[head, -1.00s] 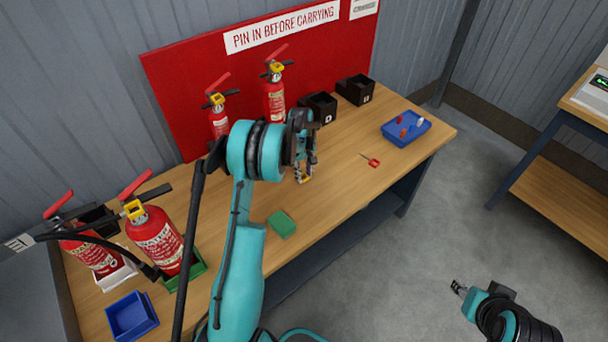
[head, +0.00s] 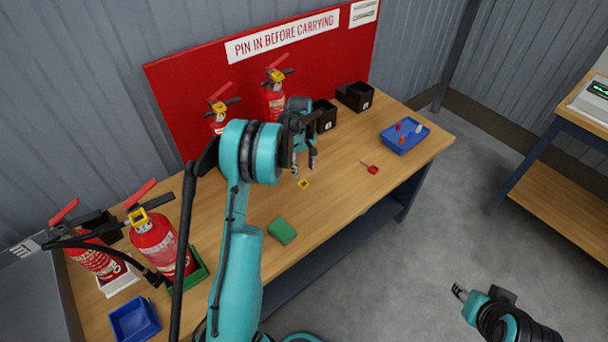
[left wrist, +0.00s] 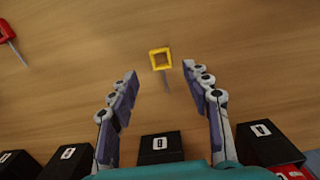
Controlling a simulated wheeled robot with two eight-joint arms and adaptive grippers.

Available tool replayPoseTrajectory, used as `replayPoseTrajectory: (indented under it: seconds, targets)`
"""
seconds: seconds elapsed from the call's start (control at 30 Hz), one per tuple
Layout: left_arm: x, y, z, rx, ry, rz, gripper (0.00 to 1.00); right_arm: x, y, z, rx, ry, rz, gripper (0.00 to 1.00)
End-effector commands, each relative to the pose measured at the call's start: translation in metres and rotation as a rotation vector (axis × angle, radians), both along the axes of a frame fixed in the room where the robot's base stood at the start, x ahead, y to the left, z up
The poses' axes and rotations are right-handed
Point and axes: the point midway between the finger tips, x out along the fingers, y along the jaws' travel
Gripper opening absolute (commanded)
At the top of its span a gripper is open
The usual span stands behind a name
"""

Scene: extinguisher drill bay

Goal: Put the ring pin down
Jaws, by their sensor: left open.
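A ring pin with a yellow square ring (head: 304,184) lies on the wooden table, below my left gripper (head: 303,172). In the left wrist view the yellow ring pin (left wrist: 161,60) lies beyond the fingertips, its thin grey shaft pointing back between them. My left gripper (left wrist: 160,78) is open and empty, apart from the pin. A second pin, with a red ring (head: 373,170), lies on the table to the right. Part of it shows at the left edge of the left wrist view (left wrist: 4,34). My right gripper (head: 459,291) is over the floor, too small to read.
Several red extinguishers (head: 273,100) stand along the back and left. Black boxes (head: 355,96) stand before the red board. A blue tray (head: 404,148) with small items is at the right, an empty blue tray (head: 133,318) at front left. A green block (head: 282,231) lies near the front edge.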

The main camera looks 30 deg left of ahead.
Motion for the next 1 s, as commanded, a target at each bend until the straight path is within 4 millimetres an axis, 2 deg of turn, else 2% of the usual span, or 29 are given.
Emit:
replayPoseTrajectory:
  seconds: [0.03, 0.1, 0.37, 0.47, 0.53, 0.67, 0.8, 1.0]
  targets:
    - [0.0, 0.001, 0.014, 0.0, 0.0, 0.0, 0.49, 0.0, 0.0, 0.006, 0.0, 0.0, 0.0, 0.4]
    - [0.0, 0.002, 0.026, 0.0, 0.0, 0.0, 0.49, 0.0, 0.0, 0.009, 0.0, 0.0, 0.0, 0.4]
    - [0.0, 0.001, 0.054, 0.002, -0.006, -0.009, 0.49, 0.0, 0.0, 0.014, 0.0, 0.0, 0.0, 0.4]
    - [-0.006, -0.01, 0.073, 0.011, -0.03, -0.053, 0.49, 0.0, 0.0, 0.014, 0.0, 0.0, 0.0, 0.4]
    - [-0.014, -0.023, 0.095, 0.024, -0.062, -0.111, 0.49, 0.0, 0.0, 0.014, 0.0, 0.0, 0.0, 0.4]
    - [-0.041, -0.056, 0.141, 0.061, -0.143, -0.258, 0.49, 0.0, 0.0, 0.014, 0.0, 0.0, 0.0, 0.4]
    - [-0.08, -0.091, 0.181, 0.109, -0.234, -0.427, 0.49, 0.0, 0.0, 0.014, 0.0, 0.0, 0.0, 0.4]
    - [-0.146, -0.134, 0.213, 0.189, -0.359, -0.665, 0.49, 0.0, 0.0, 0.014, 0.0, 0.0, 0.0, 0.4]
